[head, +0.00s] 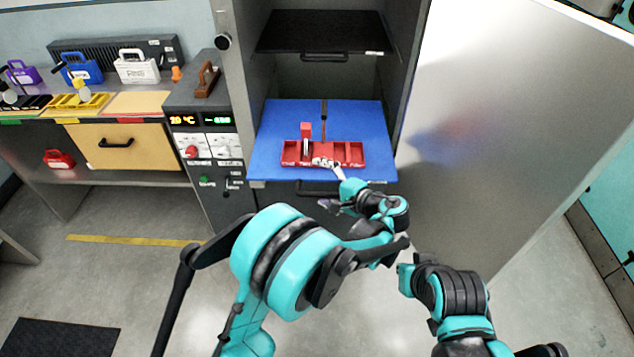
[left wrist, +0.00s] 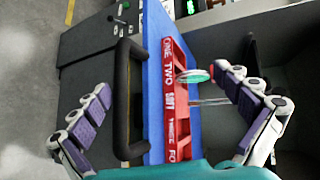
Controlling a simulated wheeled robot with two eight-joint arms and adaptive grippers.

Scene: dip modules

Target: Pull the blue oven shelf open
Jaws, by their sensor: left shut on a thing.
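The blue oven shelf (head: 268,170) lies flat in the open cabinet, and its front edge is at the opening or slightly past it. A dark bar handle (head: 318,190) is on its front; it also shows in the left wrist view (left wrist: 124,100). A red rack (head: 350,153) with labelled slots stands on the shelf. My left gripper (head: 338,190) is at the front edge, right of the handle's middle. One finger is above, by the rack, and one below. In the left wrist view the fingers straddle handle and shelf edge; the exact contact is unclear. My right gripper's fingers are not visible.
The cabinet door (head: 500,130) stands wide open at the right. A black upper shelf (head: 322,32) is above the blue one. A control panel (head: 205,150) and a workbench (head: 125,160) are at the left. The floor in front is clear.

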